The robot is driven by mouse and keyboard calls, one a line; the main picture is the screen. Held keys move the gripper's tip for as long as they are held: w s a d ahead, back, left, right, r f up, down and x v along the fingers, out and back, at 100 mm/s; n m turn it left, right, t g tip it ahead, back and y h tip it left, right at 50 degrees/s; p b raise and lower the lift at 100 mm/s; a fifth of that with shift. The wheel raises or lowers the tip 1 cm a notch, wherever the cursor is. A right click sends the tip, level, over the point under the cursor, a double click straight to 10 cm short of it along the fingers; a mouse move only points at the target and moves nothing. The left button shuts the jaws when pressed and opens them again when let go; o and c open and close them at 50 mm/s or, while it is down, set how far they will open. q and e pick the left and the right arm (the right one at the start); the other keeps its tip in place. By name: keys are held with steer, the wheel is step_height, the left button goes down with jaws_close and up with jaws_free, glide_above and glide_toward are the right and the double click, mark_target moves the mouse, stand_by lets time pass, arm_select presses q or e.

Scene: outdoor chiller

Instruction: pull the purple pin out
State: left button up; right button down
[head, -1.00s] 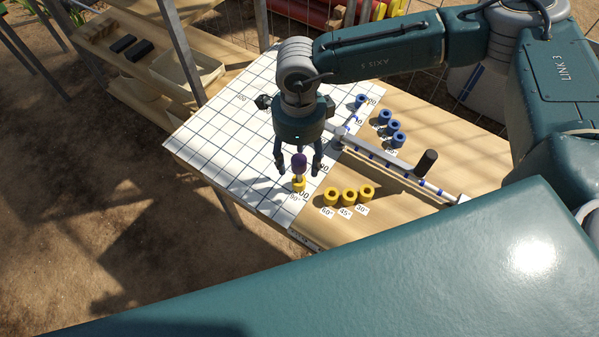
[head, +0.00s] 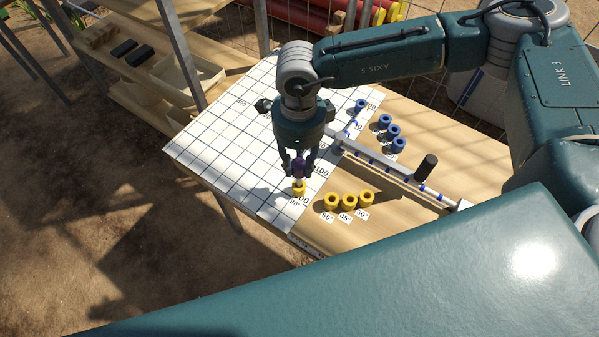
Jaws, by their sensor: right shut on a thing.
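The purple pin (head: 298,171) stands upright in a yellow ring (head: 299,188) at the 90° mark, near the front edge of the gridded white sheet. My right gripper (head: 298,168) points down over it from above, its fingers closed around the purple head. The pin's lower end is hidden in the yellow ring. My left gripper is not in view.
Several yellow rings (head: 348,201) sit to the right on the wooden table (head: 400,225), and several blue rings (head: 393,131) sit farther back. A rail with a black knob (head: 426,167) crosses the table. A gridded sheet (head: 225,150) covers the left side. A shelf with a bin (head: 190,80) stands behind.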

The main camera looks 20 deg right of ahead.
steer(key=shift+r, duration=0.55)
steer(key=shift+r+p, duration=1.2)
steer(key=shift+r, duration=1.45)
steer(key=c, duration=2.1)
jaws_free()
jaws_close()
